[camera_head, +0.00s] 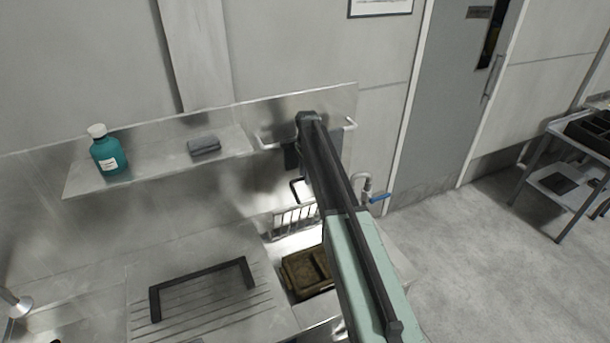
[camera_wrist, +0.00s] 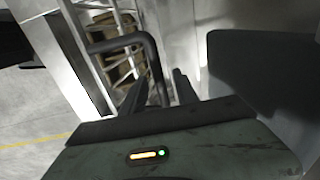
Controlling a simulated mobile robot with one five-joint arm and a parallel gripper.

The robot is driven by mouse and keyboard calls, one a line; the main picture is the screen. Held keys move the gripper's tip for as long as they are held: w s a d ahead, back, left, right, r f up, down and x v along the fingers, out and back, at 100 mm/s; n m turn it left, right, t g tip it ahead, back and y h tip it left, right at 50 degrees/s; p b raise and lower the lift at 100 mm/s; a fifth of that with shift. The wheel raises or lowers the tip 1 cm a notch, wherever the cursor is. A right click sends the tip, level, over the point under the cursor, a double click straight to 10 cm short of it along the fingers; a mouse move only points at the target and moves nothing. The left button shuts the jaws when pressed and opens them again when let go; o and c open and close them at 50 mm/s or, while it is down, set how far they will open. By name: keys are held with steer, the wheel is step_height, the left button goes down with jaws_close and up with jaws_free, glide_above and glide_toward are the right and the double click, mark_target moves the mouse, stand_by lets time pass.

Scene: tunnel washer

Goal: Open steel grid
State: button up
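The steel grid (camera_head: 297,218) stands tilted up at the right end of the steel counter, with a black handle (camera_head: 296,190) at its top left. In the wrist view, the grid's bars (camera_wrist: 112,40) show at the upper left and the bent black handle (camera_wrist: 125,42) reaches down toward my gripper (camera_wrist: 160,78). The two dark fingers are apart, and one leg of the handle runs down between or just in front of them. I cannot tell whether they touch it. In the head view, my own arm hides the gripper and part of the grid.
A dirty brown tray (camera_head: 308,274) lies in the basin below the grid. A black frame (camera_head: 203,287) is on the ribbed drainboard. A teal bottle (camera_head: 108,153) and a grey cloth (camera_head: 204,146) sit on the shelf. A blue-handled tap (camera_head: 378,197) is close on the right.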

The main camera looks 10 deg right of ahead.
steer(key=r+p, duration=0.6)
steer(key=r, duration=0.1)
steer(key=shift+s, duration=0.25)
steer(key=shift+f, duration=0.15)
steer(key=shift+c, duration=0.4)
